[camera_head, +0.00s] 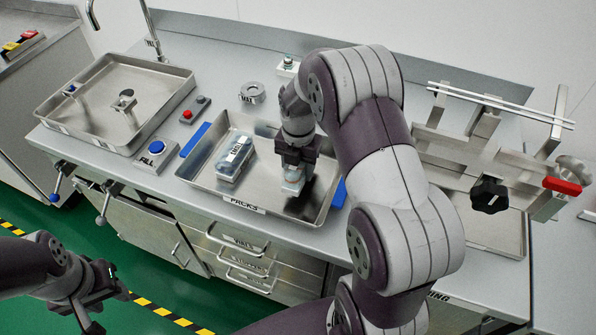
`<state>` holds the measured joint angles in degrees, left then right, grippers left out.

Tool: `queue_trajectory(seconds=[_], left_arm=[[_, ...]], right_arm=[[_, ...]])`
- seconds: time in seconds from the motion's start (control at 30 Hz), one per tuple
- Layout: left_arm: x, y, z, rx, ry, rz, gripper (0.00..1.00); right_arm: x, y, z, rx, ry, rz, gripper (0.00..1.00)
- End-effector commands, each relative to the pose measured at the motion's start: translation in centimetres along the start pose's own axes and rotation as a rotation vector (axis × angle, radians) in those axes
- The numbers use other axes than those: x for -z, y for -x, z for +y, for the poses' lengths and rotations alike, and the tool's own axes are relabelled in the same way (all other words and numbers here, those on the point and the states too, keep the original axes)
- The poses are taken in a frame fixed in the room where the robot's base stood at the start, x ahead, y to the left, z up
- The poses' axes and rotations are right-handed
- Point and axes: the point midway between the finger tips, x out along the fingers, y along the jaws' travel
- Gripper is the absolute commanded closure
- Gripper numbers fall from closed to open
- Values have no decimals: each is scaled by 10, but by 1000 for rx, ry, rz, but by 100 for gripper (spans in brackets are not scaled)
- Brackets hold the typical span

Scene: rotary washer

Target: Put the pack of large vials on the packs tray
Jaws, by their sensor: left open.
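The packs tray (205,188), a shallow metal tray labelled PACKS on its front rim, sits on the bench. A blue-grey pack with a white label (235,158) lies in its left half; I cannot read the label. My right gripper (293,177) points down over the tray's right half. A small pale, clear-looking object (292,187) shows at its fingertips, mostly hidden by the gripper, and I cannot tell whether it is held or rests on the tray. My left gripper (104,308) is open and empty, low at the left in front of the bench.
A larger metal basin (60,108) with fittings stands to the left. A blue-button FILL box (156,155) and a red-button box (194,110) stand between basin and tray. A metal fixture with a black knob (489,195) stands at right. Cabinet drawers (238,262) are below the bench.

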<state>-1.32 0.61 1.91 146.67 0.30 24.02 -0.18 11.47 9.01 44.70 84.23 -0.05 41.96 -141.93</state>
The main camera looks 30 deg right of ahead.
Motion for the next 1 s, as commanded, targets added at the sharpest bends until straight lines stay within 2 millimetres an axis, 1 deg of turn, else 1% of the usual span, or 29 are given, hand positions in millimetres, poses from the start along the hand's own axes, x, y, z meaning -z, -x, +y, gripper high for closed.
queue_trajectory(seconds=[0.03, 0.13, 0.4, 0.63, 0.67, 0.7, 0.73, 1.0], left_arm=[[0, 2, 0, 0, 0, 0, 57], [0, 3, 0, 0, 0, 0, 57], [0, 2, 0, 0, 0, 0, 57], [0, -1, 0, 0, 0, 0, 57], [0, -1, 0, 0, 0, 0, 57], [0, 0, 0, 0, 0, 0, 57], [0, 0, 0, 0, 0, 0, 57], [0, 0, 0, 0, 0, 0, 57]], right_arm=[[1, -10, -1, 3, 0, 3, 86], [0, -22, -1, 1, 0, 2, 86], [0, -25, -1, 0, 0, 0, 86], [0, -32, -1, 0, 0, 0, 86], [0, -32, -1, 0, 0, 0, 46], [0, -32, -1, 0, 0, 0, 33], [0, -32, -1, 0, 0, 0, 27], [0, -31, -1, 0, 0, 0, 27]])
